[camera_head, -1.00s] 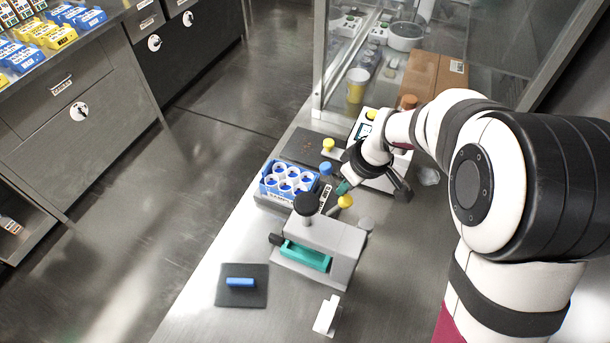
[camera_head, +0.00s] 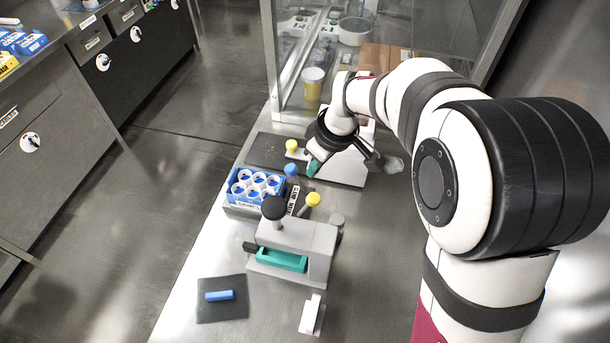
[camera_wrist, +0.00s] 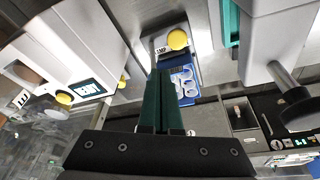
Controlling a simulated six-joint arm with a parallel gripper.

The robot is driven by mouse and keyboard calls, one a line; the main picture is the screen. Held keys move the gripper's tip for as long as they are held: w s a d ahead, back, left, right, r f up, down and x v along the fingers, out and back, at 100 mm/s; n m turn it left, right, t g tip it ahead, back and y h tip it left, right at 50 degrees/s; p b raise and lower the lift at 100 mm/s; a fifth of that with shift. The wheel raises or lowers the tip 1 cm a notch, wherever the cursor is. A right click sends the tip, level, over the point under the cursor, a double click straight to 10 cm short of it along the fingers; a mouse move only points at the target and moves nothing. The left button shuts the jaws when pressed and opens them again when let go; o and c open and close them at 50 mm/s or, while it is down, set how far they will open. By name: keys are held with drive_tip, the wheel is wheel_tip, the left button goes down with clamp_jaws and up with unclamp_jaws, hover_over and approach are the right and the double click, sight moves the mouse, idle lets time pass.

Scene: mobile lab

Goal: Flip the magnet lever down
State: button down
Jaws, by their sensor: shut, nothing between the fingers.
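I cannot tell which lever is the magnet lever, as no label naming it is readable. A yellow-knobbed lever (camera_head: 313,199) stands behind the grey device (camera_head: 298,240). A blue knob (camera_head: 291,170) is beyond it, and another yellow knob (camera_head: 292,146) is farther back. My gripper (camera_head: 313,167) is shut and empty, with its green fingertips above and beyond the near yellow knob, apart from it. In the wrist view the fingers (camera_wrist: 161,80) are together, pointing towards a yellow knob (camera_wrist: 178,40) beside a small white label.
A blue rack of white-ringed tubes (camera_head: 256,188) stands left of the levers. The grey device has a black knob (camera_head: 274,207) and a green tray (camera_head: 282,260). A white box with a READY screen (camera_wrist: 90,88) is close on the left. A blue bar (camera_head: 219,295) lies on a dark mat.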

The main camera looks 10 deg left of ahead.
drive_tip(key=d+r, duration=0.4)
drive_tip(key=shift+s, duration=0.4)
drive_tip(key=s+d+m, duration=0.4)
drive_tip(key=s+m, duration=0.2)
drive_tip(key=s, duration=0.2)
drive_tip(key=s+d+m+g, duration=0.1)
drive_tip(key=s+d+m, duration=0.2)
drive_tip(key=s+m, duration=0.3)
drive_tip(key=s+d+r+m+g+h, duration=0.1)
drive_tip(key=s+d+m, duration=0.3)
drive_tip(key=s, duration=0.8)
drive_tip(key=shift+d+m, duration=0.35)
drive_tip(key=shift+m, duration=0.75)
